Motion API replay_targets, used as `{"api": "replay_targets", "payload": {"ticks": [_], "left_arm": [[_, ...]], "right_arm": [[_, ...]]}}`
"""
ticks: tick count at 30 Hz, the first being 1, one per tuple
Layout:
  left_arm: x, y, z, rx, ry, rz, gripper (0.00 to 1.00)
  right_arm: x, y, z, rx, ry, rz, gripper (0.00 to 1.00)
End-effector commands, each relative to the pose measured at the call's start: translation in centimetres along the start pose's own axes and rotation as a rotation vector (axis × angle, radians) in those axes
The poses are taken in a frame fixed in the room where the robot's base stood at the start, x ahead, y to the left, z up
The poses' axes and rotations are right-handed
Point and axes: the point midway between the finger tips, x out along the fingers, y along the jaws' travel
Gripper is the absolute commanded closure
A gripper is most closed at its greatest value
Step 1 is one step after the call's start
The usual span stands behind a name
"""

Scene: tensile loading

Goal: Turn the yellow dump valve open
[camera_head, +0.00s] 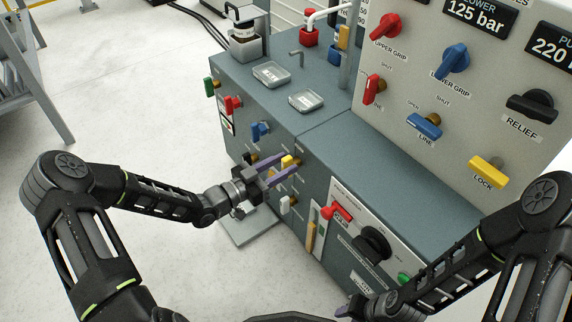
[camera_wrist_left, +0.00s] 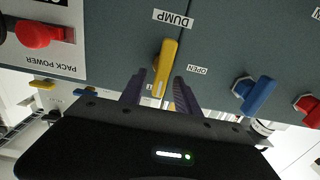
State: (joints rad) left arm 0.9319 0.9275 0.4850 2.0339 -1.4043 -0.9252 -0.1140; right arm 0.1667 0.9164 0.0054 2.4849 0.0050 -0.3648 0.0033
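The yellow dump valve (camera_head: 288,161) is a small lever handle on the front face of the grey-blue cabinet. In the left wrist view its yellow handle (camera_wrist_left: 166,67) stands near the upside-down DUMP label, with an OPEN label to its right. My left gripper (camera_head: 290,166) is at the valve, its purple fingers apart. In the left wrist view the fingers (camera_wrist_left: 159,80) lie on either side of the handle's lower end, with a gap on the left; contact on the right is unclear. My right gripper (camera_head: 348,309) is partly visible at the bottom; its finger opening is not clear.
A blue valve (camera_head: 260,130), a red valve (camera_head: 233,104) and a white valve (camera_head: 287,204) sit close by on the cabinet front. A red PACK POWER switch (camera_wrist_left: 42,34) shows in the wrist view. Open floor (camera_head: 130,110) lies left of the cabinet.

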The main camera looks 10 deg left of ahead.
Motion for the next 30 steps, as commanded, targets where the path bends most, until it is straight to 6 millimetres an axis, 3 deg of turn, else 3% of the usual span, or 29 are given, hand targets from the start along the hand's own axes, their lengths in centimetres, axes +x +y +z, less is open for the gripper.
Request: {"api": "replay_targets", "payload": {"ticks": [4, 12, 26, 30], "left_arm": [[1.19, -0.02, 0.03, 0.000, 0.001, -0.001, 0.62], [1.34, -0.02, -0.03, 0.000, 0.000, -0.001, 0.62], [1.31, -0.03, -0.03, 0.000, 0.000, -0.001, 0.99], [1.31, -0.02, -0.03, 0.000, 0.000, -0.001, 1.00]], "right_arm": [[0.31, 0.13, -0.06, 0.001, 0.002, 0.001, 0.64], [0.28, 0.12, -0.07, 0.001, 0.002, 0.001, 0.64], [0.28, 0.11, -0.06, 0.001, 0.002, 0.000, 0.64], [0.28, 0.11, -0.06, 0.000, 0.002, 0.000, 0.64]]}}
